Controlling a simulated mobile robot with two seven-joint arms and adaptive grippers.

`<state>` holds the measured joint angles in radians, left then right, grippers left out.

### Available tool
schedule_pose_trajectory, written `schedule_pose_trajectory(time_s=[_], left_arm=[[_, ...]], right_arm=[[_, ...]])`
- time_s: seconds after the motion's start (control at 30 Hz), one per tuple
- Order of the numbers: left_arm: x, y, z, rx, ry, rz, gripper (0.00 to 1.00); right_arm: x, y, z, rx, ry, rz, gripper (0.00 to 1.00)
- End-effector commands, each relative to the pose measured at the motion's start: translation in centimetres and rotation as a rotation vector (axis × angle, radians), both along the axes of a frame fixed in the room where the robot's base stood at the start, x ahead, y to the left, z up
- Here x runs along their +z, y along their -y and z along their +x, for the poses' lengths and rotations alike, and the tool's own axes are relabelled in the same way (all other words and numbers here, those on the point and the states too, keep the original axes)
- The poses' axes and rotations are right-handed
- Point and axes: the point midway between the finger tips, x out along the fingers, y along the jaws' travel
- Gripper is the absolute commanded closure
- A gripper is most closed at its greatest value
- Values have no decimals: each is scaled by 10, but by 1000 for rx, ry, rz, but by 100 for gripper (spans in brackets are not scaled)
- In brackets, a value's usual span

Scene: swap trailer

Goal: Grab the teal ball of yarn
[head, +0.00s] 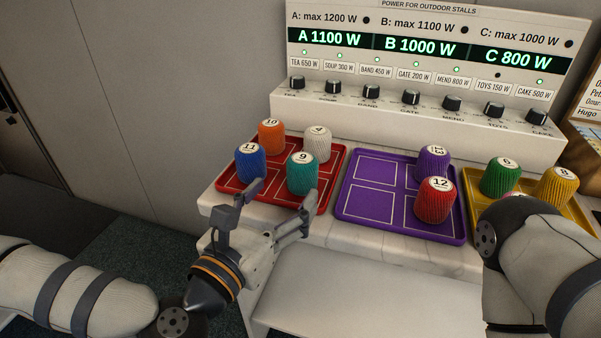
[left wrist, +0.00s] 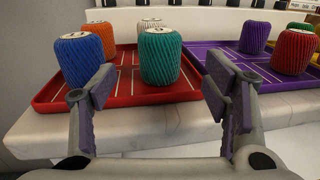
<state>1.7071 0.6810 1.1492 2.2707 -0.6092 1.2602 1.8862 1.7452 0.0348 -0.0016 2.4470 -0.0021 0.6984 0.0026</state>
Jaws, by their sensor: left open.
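The teal ball of yarn (head: 302,173), labelled 9, stands upright on the front right part of the red tray (head: 331,169). It also shows in the left wrist view (left wrist: 160,58), ahead of the fingers and roughly centred between them. My left gripper (head: 272,207) is open and empty at the near edge of the red tray, just short of the teal yarn; in the left wrist view its fingers (left wrist: 158,94) are spread wide. My right arm is at the lower right of the head view, but its gripper's fingers cannot be made out.
Blue yarn (head: 250,164), orange yarn (head: 271,138) and white yarn (head: 317,145) share the red tray. A purple tray (head: 369,205) holds purple yarn (head: 432,164) and red yarn (head: 435,200). A yellow tray (head: 471,186) holds green yarn (head: 501,178) and yellow yarn (head: 556,189). A control panel (head: 421,120) stands behind.

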Motion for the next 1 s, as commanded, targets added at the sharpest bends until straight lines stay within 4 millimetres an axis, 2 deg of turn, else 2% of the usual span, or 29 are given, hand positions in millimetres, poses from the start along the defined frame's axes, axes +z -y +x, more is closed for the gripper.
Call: schedule_pose_trajectory(time_s=[0.4, 0.5, 0.7, 0.77, 0.93, 1.0], left_arm=[[6, 30, 63, -2, 4, 3, 31], [4, 34, 71, -3, 0, 2, 31], [3, 34, 72, -3, -2, 3, 31], [3, 34, 72, -3, -2, 3, 42], [3, 34, 72, -3, -2, 3, 80], [3, 34, 72, -3, -2, 3, 83]], right_arm=[[10, 0, 10, -1, 33, -1, 60], [10, 0, 10, -1, 33, -1, 60], [10, 0, 9, -1, 31, -1, 60], [10, 0, 9, -1, 31, -1, 60], [10, 0, 9, -1, 31, -1, 60], [10, 0, 9, -1, 31, -1, 60]])
